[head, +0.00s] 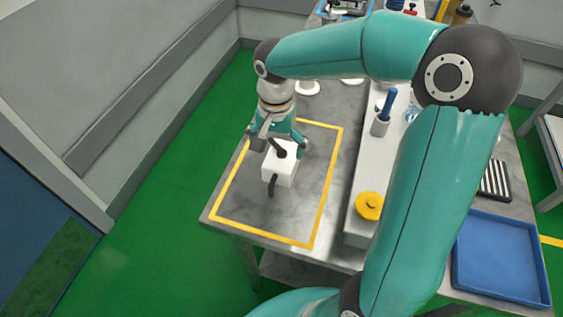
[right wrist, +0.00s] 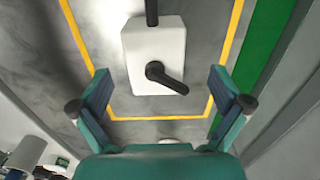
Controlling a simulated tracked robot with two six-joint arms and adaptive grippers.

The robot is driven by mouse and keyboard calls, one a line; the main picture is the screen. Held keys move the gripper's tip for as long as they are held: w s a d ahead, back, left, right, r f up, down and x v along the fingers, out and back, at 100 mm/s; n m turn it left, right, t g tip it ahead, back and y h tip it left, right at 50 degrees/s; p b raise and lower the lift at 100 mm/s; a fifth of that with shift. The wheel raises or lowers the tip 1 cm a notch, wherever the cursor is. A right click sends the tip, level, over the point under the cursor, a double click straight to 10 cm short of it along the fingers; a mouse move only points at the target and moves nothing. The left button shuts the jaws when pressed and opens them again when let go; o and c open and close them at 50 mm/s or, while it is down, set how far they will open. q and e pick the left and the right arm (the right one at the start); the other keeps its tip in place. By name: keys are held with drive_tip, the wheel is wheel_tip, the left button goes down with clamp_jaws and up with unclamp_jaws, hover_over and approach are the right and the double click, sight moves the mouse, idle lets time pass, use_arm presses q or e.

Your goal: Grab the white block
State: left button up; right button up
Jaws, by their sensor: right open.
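The white block (head: 279,164) stands on the grey table inside a yellow outline, with a black lever on its top and a black stub at its near side. In the right wrist view the white block (right wrist: 152,50) lies ahead of the fingers, with its lever pointing to the lower right. My right gripper (head: 279,142) is at the far side of the block in the head view, its fingers apart around that end. In the right wrist view my right gripper (right wrist: 160,105) is open and empty, with the block ahead between the fingertip lines. I cannot tell whether a finger touches it. My left gripper is not in view.
A blue tray (head: 500,262) is at the lower right. White round pieces (head: 308,88) stand behind the gripper. The outlined area nearer the front is clear.

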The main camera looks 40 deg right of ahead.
sight(280, 159)
drive_tip(key=shift+s+d+f+p, duration=0.15)
drive_tip(key=shift+f+p, duration=0.05)
drive_tip(key=shift+f, duration=1.3)
drive_tip(key=shift+s+d+f+p, duration=0.1)
drive_tip(key=shift+f+p, duration=0.05)
drive_tip(key=shift+f, duration=1.3)
drive_tip(key=shift+c, duration=0.2)
drive_tip(key=c, duration=1.2)
drive_tip(key=shift+r, duration=0.2)
